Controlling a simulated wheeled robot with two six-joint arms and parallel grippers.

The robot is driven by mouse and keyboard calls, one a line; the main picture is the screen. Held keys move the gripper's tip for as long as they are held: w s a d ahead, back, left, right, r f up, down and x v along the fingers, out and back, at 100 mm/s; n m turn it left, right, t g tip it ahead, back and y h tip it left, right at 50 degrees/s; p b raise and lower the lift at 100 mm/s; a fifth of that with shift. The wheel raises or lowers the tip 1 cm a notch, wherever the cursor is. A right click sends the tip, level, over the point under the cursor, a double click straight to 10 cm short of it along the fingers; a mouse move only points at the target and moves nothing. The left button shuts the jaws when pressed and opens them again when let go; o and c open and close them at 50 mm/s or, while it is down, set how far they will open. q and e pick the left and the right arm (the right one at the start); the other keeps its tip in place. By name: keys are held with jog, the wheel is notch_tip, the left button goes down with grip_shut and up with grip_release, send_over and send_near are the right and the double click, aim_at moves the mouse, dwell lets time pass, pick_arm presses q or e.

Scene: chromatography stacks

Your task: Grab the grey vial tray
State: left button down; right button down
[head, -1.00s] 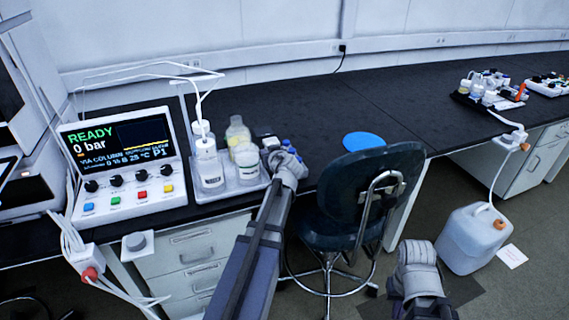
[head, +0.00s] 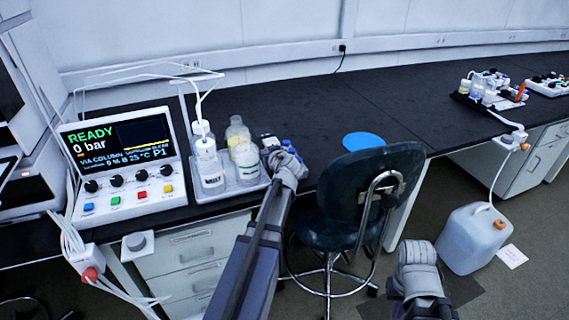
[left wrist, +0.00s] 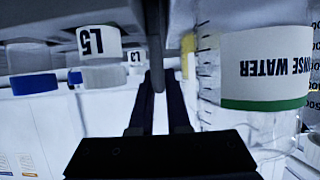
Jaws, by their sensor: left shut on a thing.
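The grey vial tray is mostly hidden behind my left gripper (head: 274,152) in the head view, at the right end of the bottle group. Small blue-capped vials (head: 291,148) show just beyond the gripper. In the left wrist view, which is upside down, a grey surface that looks like the tray (left wrist: 45,12) runs along the top, with vials labelled L5 (left wrist: 100,42) and L3 beside it. My left gripper's fingers (left wrist: 158,85) are close together on a thin grey part that looks like the tray. My right arm is low at the right; its fingertips cannot be made out.
A pale tray (head: 230,192) with several bottles stands left of my left gripper; a rinse water bottle (left wrist: 265,70) is close beside the fingers. The control unit (head: 122,165) is further left. A chair (head: 368,185) stands in front of the bench. Bench behind the blue disc (head: 363,141) is clear.

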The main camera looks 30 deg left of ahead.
pick_arm(q)
jog(key=shift+r, duration=0.15)
notch_tip(320, 180, up, 10)
jog(key=p, duration=1)
